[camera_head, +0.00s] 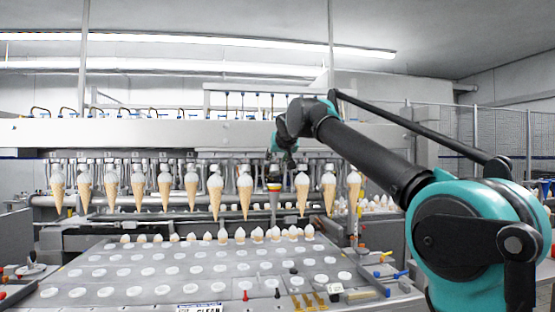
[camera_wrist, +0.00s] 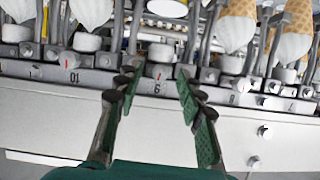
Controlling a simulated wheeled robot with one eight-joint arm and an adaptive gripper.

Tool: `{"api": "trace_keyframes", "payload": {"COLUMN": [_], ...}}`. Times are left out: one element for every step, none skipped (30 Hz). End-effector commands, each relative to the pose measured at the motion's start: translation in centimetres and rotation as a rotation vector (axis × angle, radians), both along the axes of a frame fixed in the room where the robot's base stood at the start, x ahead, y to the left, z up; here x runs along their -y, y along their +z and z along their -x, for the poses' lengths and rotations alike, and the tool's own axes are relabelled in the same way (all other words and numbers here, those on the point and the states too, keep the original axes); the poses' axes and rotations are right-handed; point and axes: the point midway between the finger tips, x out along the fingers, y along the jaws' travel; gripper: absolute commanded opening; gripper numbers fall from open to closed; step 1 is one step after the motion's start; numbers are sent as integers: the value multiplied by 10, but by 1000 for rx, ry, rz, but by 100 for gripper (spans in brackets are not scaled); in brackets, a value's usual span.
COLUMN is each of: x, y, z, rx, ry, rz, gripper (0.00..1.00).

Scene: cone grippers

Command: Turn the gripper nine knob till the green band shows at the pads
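The gripper nine knob (camera_wrist: 160,54) is a short grey cylinder on the metal rail in the wrist view. Below it are a red mark and an upside-down 9. My gripper (camera_wrist: 156,82) is open, with one green-padded finger on each side of the knob. I cannot tell whether the fingertips touch it. In the head view my gripper (camera_head: 284,153) is at the rail, small and dark. Below it, one station without a hanging cone shows a banded piece (camera_head: 274,187) with red-orange and yellow colours. I make out no green band there.
Hanging ice-cream cones (camera_head: 191,187) flank that station on both sides. The neighbouring knob (camera_wrist: 69,60), marked 10, stands left in the wrist view.

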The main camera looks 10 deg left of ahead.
Motion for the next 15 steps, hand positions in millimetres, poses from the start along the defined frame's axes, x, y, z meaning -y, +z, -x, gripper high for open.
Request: {"api": "trace_keyframes", "payload": {"x": [0,0,0,0,0,0,0,0,0,0,0,0,0,0,0], "y": [0,0,0,0,0,0,0,0,0,0,0,0,0,0,0], "z": [0,0,0,0,0,0,0,0,0,0,0,0,0,0,0], "rx": [0,0,0,0,0,0,0,0,0,0,0,0,0,0,0], "ry": [0,0,0,0,0,0,0,0,0,0,0,0,0,0,0], "rz": [0,0,0,0,0,0,0,0,0,0,0,0,0,0,0], "gripper": [38,38,34,30,26,21,17,14,9,5,1,0,0,0,0]}}
